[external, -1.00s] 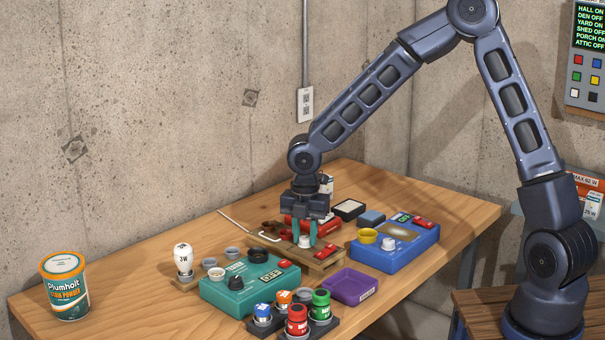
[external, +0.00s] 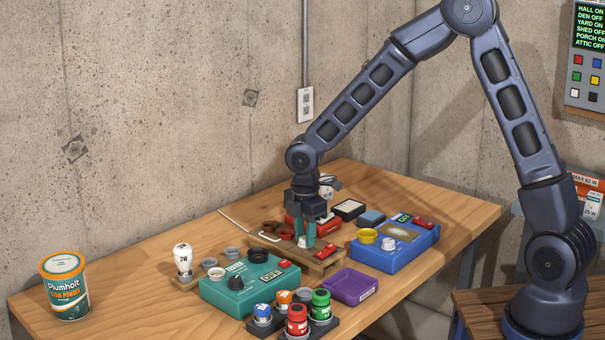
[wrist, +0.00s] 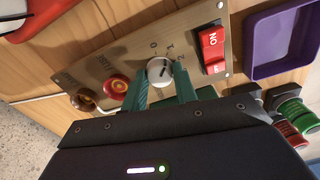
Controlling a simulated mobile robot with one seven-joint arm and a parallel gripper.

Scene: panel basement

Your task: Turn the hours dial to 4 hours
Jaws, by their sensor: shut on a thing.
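A round white dial (wrist: 160,71) with a dark pointer mark sits on a brass-coloured panel (wrist: 121,62) in the wrist view. The figures 0, 1 and 2 show around its far and right side; other markings are hidden or too small to read. My gripper (wrist: 163,82) has its two teal fingers on either side of the dial, shut on it. In the external view my gripper (external: 306,242) points straight down over the wooden-based panel (external: 322,264), with the dial largely hidden between the fingers.
A teal box (external: 225,292), a purple tray (external: 350,286) and a blue box (external: 385,256) stand close around the panel.

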